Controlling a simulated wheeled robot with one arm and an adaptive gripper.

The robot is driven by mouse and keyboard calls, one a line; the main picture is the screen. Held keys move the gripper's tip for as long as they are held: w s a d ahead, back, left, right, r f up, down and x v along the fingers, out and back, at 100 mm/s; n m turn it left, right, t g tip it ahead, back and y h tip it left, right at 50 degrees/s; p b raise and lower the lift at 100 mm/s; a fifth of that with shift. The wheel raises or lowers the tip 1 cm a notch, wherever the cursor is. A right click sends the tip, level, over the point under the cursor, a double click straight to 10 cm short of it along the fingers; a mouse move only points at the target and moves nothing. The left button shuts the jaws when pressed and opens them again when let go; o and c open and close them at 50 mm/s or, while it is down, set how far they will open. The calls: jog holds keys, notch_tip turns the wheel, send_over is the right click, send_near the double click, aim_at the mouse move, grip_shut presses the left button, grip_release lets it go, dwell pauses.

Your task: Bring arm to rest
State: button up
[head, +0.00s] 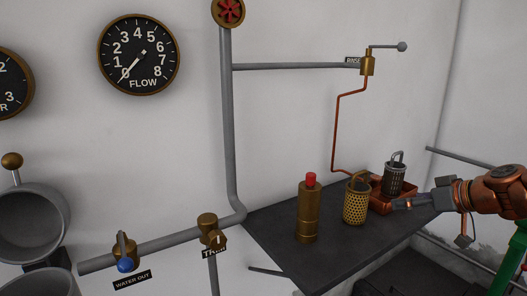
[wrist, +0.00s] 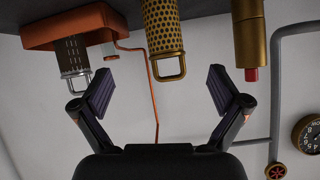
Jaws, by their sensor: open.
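My arm (head: 495,190) reaches in from the right edge in the head view. My gripper (head: 400,204) is at the right part of the dark table, in front of the copper tray. In the wrist view my gripper (wrist: 163,88) has its two fingers spread wide with nothing between them. The wrist picture is upside down. The perforated brass basket (wrist: 163,28) appears beyond the fingers, apart from them.
On the dark table (head: 290,232) stand a red-capped brass bottle (head: 308,212), the brass basket (head: 356,202) and a copper tray (head: 378,208) holding a grey basket (head: 393,178). A copper pipe (head: 335,125) runs down the wall behind. The table's front is clear.

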jog(key=s+a+f+g, duration=0.45)
jog(key=s+a, duration=0.35)
jog(key=a, duration=0.3)
jog(key=s+a+f+g, duration=0.4)
jog(key=s+a+f, duration=0.2)
jog(key=s+a, duration=0.35)
jog(key=s+d+f+m+g+h, duration=0.1)
jog(key=s+f+m+g+h, duration=0.2)
jog(key=s, duration=0.7)
jog(key=s+d+f+m+g+h, duration=0.1)
jog(key=s+d+f+g+h, duration=0.3)
jog(key=s, duration=0.6)
notch_tip(320, 180, up, 17)
jog(key=a+t+y+p, duration=0.1)
jog(key=a+t+p, duration=0.1)
jog(key=p, duration=1.4)
jog(key=shift+w+a+t, duration=0.2)
jog(key=shift+w+t, duration=0.2)
jog(key=shift+t, duration=0.35)
